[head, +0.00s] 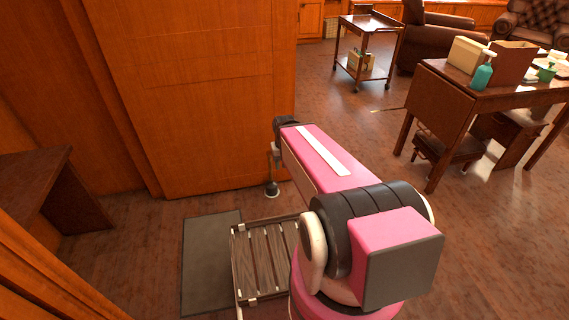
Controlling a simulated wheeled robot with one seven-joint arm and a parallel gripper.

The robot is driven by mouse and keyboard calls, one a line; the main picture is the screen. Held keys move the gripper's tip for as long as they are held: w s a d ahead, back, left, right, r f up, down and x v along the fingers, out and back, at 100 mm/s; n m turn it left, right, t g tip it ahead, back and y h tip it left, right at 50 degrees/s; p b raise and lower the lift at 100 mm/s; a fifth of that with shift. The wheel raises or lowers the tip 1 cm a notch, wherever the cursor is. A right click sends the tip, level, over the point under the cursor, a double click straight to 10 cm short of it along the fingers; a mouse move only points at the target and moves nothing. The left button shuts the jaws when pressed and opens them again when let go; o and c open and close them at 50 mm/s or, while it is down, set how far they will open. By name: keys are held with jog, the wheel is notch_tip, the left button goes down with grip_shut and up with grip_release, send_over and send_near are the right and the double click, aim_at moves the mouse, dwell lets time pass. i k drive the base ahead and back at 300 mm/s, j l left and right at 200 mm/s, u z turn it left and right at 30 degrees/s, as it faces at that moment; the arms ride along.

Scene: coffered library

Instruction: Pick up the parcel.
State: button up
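My pink and black arm reaches away from me over the floor in the head view. What looks like my gripper (272,188) hangs down at its far end, in front of the wooden panel. It is small and dark, and its fingers cannot be made out. I see nothing held in it. No thing is clearly marked as the parcel. A cream box (466,55) and a brown box (513,64) stand on the table at the right, well away from my gripper. A tan box (361,63) sits on the trolley's lower shelf.
A slatted wooden rack (262,262) lies partly behind my arm, beside a grey mat (209,265). A wooden panel (200,90) blocks the left. The drop-leaf table (436,100) also bears a teal bottle (482,76). The trolley (371,24) stands behind. Floor between is mostly clear.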

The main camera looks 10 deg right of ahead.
aim_at(467, 55)
jog(key=j+z, duration=0.1)
jog(key=z, duration=0.3)
jog(key=j+z, duration=0.1)
jog(key=z, duration=0.3)
jog(key=l+z, duration=0.2)
jog(key=z, duration=0.75)
